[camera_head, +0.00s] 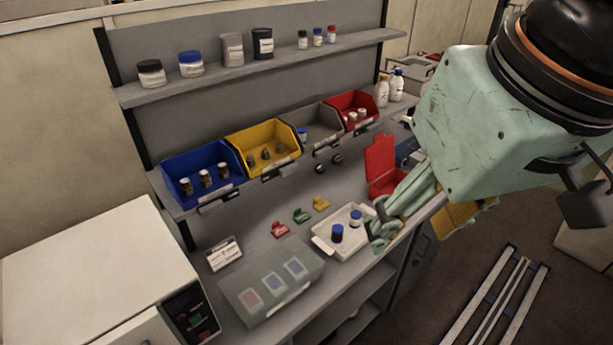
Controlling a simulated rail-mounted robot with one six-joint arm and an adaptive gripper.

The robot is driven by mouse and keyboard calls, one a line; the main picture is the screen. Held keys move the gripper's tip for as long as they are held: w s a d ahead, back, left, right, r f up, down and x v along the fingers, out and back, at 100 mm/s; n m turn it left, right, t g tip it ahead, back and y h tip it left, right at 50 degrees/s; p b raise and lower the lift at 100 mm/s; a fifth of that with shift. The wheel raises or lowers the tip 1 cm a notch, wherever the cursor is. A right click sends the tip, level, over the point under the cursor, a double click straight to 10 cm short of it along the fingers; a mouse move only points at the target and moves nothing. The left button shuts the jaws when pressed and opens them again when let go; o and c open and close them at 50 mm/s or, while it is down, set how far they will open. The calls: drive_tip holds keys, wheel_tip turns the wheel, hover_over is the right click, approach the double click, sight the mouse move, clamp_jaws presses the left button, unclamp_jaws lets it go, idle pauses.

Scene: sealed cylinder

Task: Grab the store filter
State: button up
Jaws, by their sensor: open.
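My gripper (379,232) is pale green and hangs at the right end of a white tray (322,243) on the bench. It is open, and I see nothing held in it. Two small blue-capped containers, a darker one (337,234) and a paler one (355,219), stand in the tray to the left of my gripper. I cannot tell which thing is the store filter; no readable label names it. My arm and gripper hide part of the bench's right side.
A red open case (381,165) stands behind my gripper. Small red (280,229), green (301,215) and yellow (321,203) pieces lie left of the tray. A grey box (270,288) is in front. Blue (183,167), yellow (244,135), grey (312,117) and red (343,105) bins line the back.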

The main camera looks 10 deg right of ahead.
drive_tip(key=shift+c, duration=0.3)
drive_tip(key=c, duration=0.4)
drive_tip(key=shift+o, duration=0.2)
